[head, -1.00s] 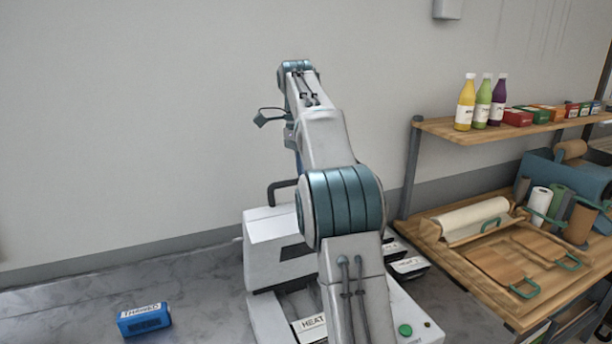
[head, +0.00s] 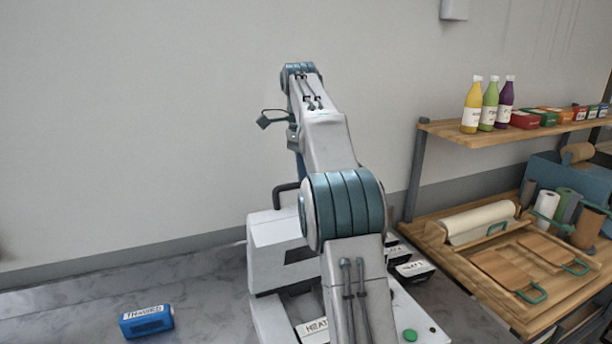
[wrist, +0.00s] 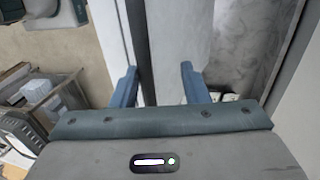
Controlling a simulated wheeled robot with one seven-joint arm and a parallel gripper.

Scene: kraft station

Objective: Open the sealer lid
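The sealer (head: 272,247) is a white machine on the counter, partly hidden behind my arm. Its upper part is the lid, with a black bar handle (head: 284,190) standing up at its back left; the lid looks lowered. A pale surface and a dark strip show between and beyond the fingers. I cannot tell whether the strip is the handle or whether a finger touches anything.
A blue timer (head: 147,321) lies on the counter (head: 60,315) to the left, with clear counter around it. Black labelled trays (head: 412,269) sit right of the sealer. A wooden shelf unit (head: 470,132) with bottles stands at the right. The wall is close behind.

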